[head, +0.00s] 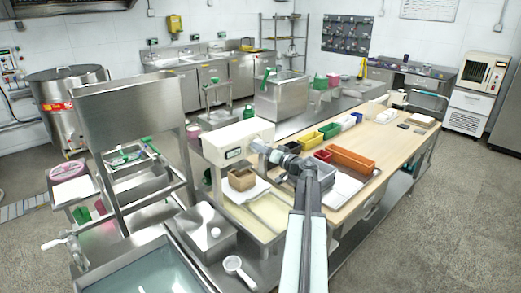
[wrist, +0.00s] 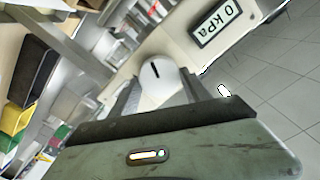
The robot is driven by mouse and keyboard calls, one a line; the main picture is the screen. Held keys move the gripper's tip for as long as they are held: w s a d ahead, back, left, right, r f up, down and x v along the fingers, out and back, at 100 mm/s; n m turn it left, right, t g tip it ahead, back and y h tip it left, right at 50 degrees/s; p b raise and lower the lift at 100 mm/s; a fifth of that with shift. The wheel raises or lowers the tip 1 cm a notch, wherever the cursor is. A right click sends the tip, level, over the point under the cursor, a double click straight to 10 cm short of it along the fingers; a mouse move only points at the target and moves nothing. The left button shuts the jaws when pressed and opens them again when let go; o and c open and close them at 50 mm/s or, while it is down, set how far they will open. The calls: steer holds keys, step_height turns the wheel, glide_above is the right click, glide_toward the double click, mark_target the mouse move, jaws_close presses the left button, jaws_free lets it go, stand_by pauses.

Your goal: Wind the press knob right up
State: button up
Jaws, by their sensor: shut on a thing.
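The press (head: 225,146) is a cream box-shaped machine on the bench, in the middle of the head view. Its display panel (wrist: 216,22) reads 0 kPa in the wrist view. The press knob (wrist: 156,74) is a round white knob with a dark line on its face. My gripper (head: 262,151) reaches the right end of the press. In the wrist view my gripper (wrist: 158,92) has its grey fingers on either side of the knob, shut on it. My gripper hides the knob in the head view.
A brown box (head: 242,180) sits beneath the press. An orange bin (head: 351,160) and several coloured bins stand on the wooden bench to the right. A steel sink (head: 150,272) and a white-handled scoop (head: 236,265) are in the foreground. Grey floor is open at the right.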

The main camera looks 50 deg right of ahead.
steer(key=shift+r+n, duration=0.1)
steer(key=shift+n, duration=2.1)
steer(key=o, duration=1.4)
steer(key=shift+w, duration=0.1)
steer(key=s, duration=0.7)
steer(key=shift+s+a, duration=0.35)
steer(key=shift+s, duration=0.05)
